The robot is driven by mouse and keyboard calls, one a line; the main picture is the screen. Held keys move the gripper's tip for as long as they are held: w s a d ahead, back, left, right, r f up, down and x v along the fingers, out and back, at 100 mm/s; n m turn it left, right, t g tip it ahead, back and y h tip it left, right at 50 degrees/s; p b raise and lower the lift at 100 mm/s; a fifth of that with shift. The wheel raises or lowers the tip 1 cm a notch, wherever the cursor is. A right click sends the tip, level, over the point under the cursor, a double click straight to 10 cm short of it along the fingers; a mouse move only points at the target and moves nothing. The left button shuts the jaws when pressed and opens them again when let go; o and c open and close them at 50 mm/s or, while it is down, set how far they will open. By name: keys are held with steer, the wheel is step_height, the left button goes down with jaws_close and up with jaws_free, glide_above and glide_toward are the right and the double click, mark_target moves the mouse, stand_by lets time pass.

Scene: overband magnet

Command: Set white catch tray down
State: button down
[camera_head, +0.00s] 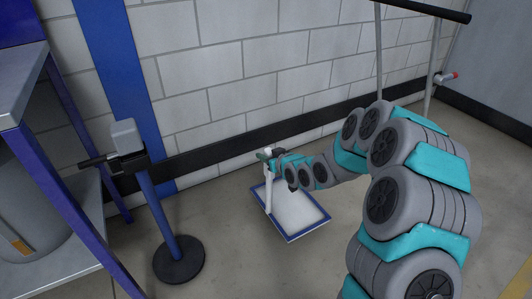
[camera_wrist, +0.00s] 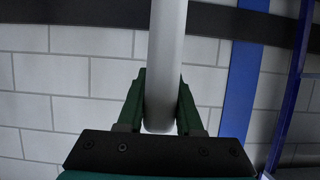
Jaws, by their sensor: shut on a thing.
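The white catch tray (camera_head: 297,210) has a blue rim and a pale, empty-looking inside. It is low, near the floor, in the middle of the head view. I cannot tell whether it touches the floor. A pale upright handle (camera_head: 268,192) rises at its left side. My gripper (camera_head: 270,155) is at the top of this handle, above the tray's far left part. In the wrist view, my gripper's dark green fingers (camera_wrist: 163,100) are shut on the round pale bar (camera_wrist: 166,45), one on each side. The tray itself does not show in the wrist view.
A blue post (camera_head: 158,205) on a round dark base (camera_head: 179,259) stands left of the tray. A blue-legged bench (camera_head: 65,195) is at the far left. A block wall with a black rail (camera_head: 225,150) runs behind. Bare floor (camera_head: 245,265) lies in front.

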mark_target(266, 170)
steer(key=shift+f+b, duration=0.95)
steer(key=shift+f, duration=2.45)
steer(key=shift+c, duration=2.4)
jaws_free()
steer(key=v, duration=0.7)
steer(key=shift+s+d+r+p, duration=0.2)
steer(key=shift+s+p, duration=0.1)
steer(key=shift+p, duration=0.1)
